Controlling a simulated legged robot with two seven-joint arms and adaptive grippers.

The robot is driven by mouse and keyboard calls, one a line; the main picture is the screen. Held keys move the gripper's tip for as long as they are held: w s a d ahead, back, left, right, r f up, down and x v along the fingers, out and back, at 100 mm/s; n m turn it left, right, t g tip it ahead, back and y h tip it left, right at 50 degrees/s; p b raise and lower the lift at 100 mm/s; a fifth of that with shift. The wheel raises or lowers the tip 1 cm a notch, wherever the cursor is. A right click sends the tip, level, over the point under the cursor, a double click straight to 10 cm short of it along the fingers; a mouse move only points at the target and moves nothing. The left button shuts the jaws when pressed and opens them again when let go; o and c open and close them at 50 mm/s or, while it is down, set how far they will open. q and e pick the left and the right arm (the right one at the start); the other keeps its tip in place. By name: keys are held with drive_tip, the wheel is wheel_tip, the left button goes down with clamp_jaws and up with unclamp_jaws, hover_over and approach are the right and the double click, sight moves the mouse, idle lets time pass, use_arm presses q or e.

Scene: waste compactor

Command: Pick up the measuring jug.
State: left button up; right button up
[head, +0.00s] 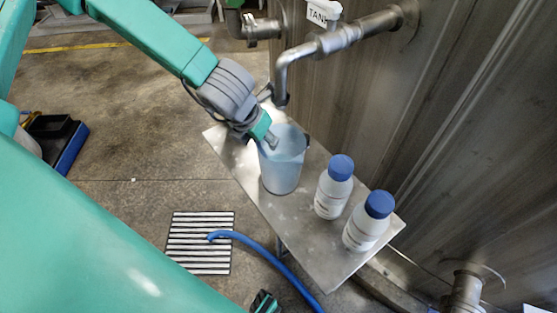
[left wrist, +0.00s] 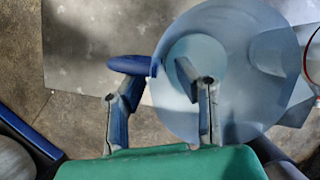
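The measuring jug (head: 282,172) is a translucent pale-blue vessel standing upright on a metal shelf (head: 330,265). My left gripper (head: 270,139) reaches down to the jug's rim from the upper left. In the left wrist view the jug (left wrist: 235,110) is seen from above, at the right. My left gripper (left wrist: 160,80) is open there. One finger overlaps the jug's opening and the other is outside, left of the rim. A dark blue part (left wrist: 128,64) shows between the fingers beside the rim, and may be the jug's handle. Contact cannot be told. My right gripper is not seen.
Two white bottles with blue caps (head: 334,188) (head: 367,222) stand right of the jug on the shelf. A metal pipe (head: 335,42) bends down behind the jug. A metal wall (head: 450,90) rises behind. A blue hose (head: 265,255) lies by a floor grate (head: 200,235).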

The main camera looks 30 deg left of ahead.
use_arm(q)
clamp_jaws()
drive_tip(key=shift+a+r, duration=0.1)
